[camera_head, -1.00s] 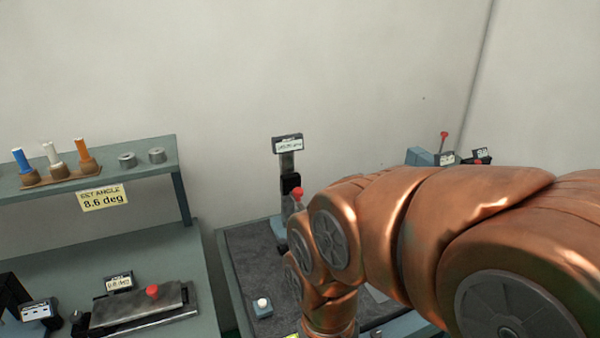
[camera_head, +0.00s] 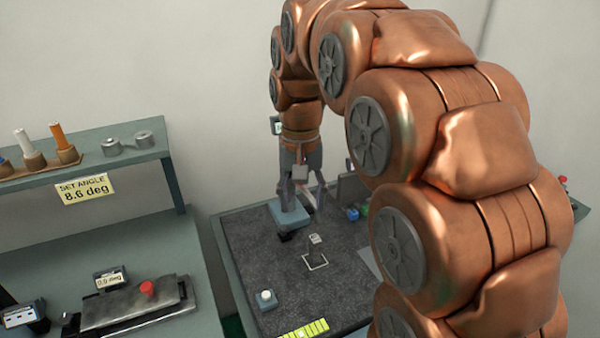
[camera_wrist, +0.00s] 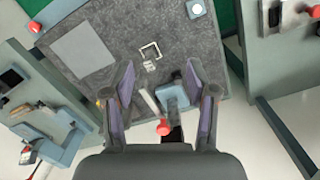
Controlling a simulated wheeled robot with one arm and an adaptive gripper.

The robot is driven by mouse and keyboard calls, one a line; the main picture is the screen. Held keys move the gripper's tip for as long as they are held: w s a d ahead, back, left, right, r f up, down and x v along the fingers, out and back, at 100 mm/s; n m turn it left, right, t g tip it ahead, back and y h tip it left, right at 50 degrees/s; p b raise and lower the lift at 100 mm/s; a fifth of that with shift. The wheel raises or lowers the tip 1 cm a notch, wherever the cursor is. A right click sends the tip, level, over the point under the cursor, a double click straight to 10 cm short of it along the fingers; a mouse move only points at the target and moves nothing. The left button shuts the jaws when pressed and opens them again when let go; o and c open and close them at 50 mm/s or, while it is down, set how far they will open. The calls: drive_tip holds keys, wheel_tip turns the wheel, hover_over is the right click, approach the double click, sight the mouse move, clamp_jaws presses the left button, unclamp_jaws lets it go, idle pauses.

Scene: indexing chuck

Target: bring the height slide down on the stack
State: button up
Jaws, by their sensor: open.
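The height gauge stands at the back of the dark work mat, and its blue-grey base (camera_head: 289,215) shows below my gripper (camera_head: 302,200). My arm hides most of its column and slide in the head view. In the wrist view the slide's red knob (camera_wrist: 164,128) lies between and just behind the open, empty fingers of my gripper (camera_wrist: 160,80). I cannot tell whether a finger touches it. The stack (camera_head: 315,245) appears as a small grey upright piece with a pale top, by a white square outline (camera_head: 316,262) in front of the gauge.
A bench (camera_head: 190,265) with a red-knobbed fixture (camera_head: 147,288) stands at the left, under a shelf holding pegs. A white button box (camera_head: 265,299) sits on the mat's front left. Small coloured blocks (camera_head: 357,213) and another fixture lie right of the gauge.

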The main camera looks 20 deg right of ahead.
drive_tip(key=w+d+r+m, duration=0.15)
drive_tip(key=w+d, duration=0.25)
drive_tip(key=w, duration=0.6)
drive_tip(key=m+b, duration=0.2)
drive_tip(key=m, duration=0.1)
hover_over(303, 188)
drive_tip(key=w, duration=0.1)
drive_tip(key=shift+a+f+t, duration=0.2)
drive_tip(key=shift+f+t, duration=0.1)
drive_tip(key=shift+t, duration=0.1)
drive_tip(key=shift+w+d+f, duration=0.1)
drive_tip(key=shift+w+d, duration=0.2)
drive_tip(key=shift+w, duration=0.2)
drive_tip(key=shift+f+p, duration=1.3)
drive_tip(key=shift+f, duration=2.55)
drive_tip(key=shift+c, duration=0.2)
